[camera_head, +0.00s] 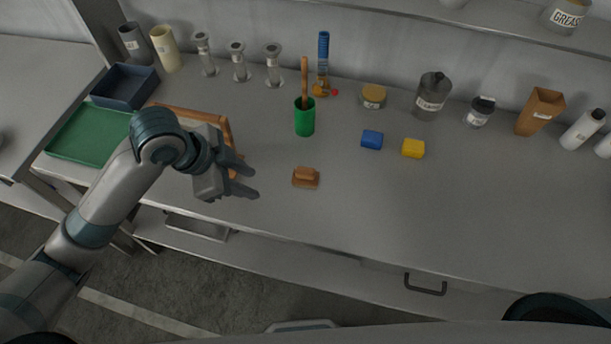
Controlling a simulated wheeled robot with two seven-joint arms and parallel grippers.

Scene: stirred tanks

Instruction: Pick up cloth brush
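A small brown brush (306,175), which looks like the cloth brush, lies on the grey worktop (470,210) near its front edge. My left gripper (254,182) is just left of the brush, with its fingers pointing toward it. Its two fingers are apart, with nothing seen between them, and a visible gap separates them from the brush. My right gripper is not in view.
A green cup (304,120) with a wooden-handled tool stands behind the brush. A blue block (372,139) and a yellow block (413,148) lie to the right. A wooden frame (187,110) and green tray (85,138) are left. The front right worktop is clear.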

